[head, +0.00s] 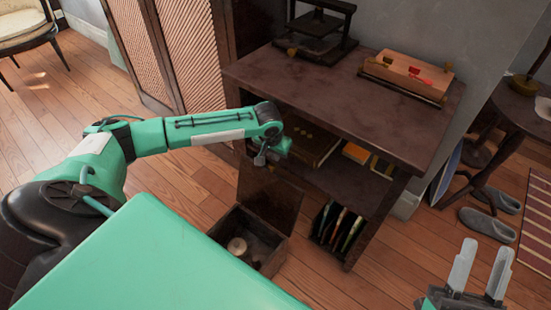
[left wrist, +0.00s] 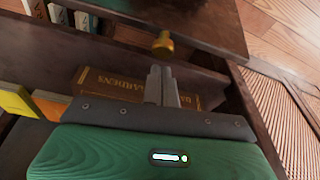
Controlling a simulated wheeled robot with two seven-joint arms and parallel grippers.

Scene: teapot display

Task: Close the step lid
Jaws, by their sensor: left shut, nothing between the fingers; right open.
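The step is a dark wooden box (head: 276,245) on the floor in front of the shelf unit. Its lid (head: 270,200) stands raised, roughly upright, at the shelf side, and the inside shows. A pale round object (head: 237,246) lies in the box. My left gripper (head: 260,157) is above the lid, near the front of the shelf opening. In the left wrist view its fingers (left wrist: 161,86) are shut and empty, in front of a book with gold lettering (left wrist: 125,86). I cannot tell whether it touches anything. My right gripper (head: 480,272) is open and empty at the lower right.
The shelf unit's top (head: 320,95) bears a black press (head: 318,32) and a wooden box (head: 407,75). Books (head: 357,153) lie inside the shelf. A rack of upright items (head: 340,226) stands right of the step. A folding screen (head: 180,45) is behind my left arm. Slippers (head: 490,224) lie at right.

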